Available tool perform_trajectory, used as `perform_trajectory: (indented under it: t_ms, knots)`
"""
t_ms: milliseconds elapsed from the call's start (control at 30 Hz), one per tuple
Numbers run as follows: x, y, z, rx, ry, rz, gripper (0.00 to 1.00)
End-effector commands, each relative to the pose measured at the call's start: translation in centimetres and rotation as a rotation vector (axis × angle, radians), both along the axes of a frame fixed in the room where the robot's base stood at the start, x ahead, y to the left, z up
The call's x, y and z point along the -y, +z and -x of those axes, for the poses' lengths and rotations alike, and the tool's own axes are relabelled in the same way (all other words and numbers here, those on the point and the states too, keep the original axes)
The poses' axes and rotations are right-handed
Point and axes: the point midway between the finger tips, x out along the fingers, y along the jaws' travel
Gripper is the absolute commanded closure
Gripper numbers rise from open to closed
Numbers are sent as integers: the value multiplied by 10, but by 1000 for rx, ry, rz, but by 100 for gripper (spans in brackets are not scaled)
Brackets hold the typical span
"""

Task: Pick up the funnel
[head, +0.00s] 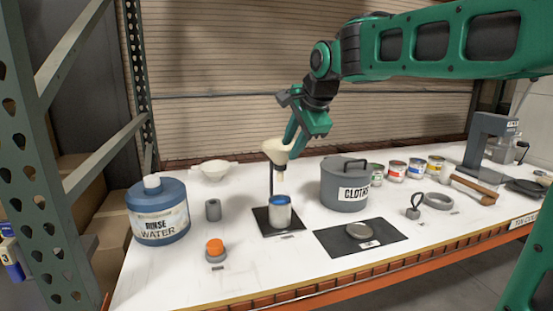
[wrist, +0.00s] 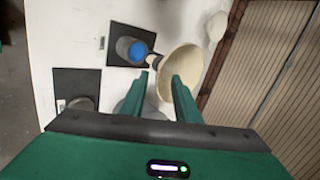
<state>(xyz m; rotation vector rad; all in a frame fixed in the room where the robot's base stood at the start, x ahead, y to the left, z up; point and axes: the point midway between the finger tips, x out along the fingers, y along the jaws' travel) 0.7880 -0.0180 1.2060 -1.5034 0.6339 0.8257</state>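The cream funnel (head: 276,152) is upright, wide mouth up, at the top of a dark stand (head: 271,185). Its spout points down above a grey can (head: 280,214) with blue at its top. My gripper (head: 291,140) is at the funnel's right rim in the head view, fingers pointing down and left. In the wrist view, the fingers of my gripper (wrist: 160,80) are apart with a clear gap. The right finger overlaps the funnel's mouth (wrist: 185,60) and the left finger is beside its outer wall. I cannot tell whether either finger touches it.
A grey CLOTHS pot (head: 343,187) stands right of the stand. A blue rinse-water jug (head: 158,215) and a white bowl (head: 214,169) are to the left. A dark mat (head: 335,238) with a round lid-like disc lies in front. Several small paint cans stand behind right.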

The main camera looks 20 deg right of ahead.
Motion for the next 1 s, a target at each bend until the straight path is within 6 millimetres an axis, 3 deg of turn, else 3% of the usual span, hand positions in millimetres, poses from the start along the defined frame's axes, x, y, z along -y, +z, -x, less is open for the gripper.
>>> perform_trajectory:
  t_ms: [400,667,800,1000]
  knots:
    - [-6,-38,-28,-4,1,1,71]
    - [-6,-40,-31,0,0,1,71]
    - [-6,-40,-31,0,0,1,100]
    - [-6,-40,-31,-1,1,1,100]
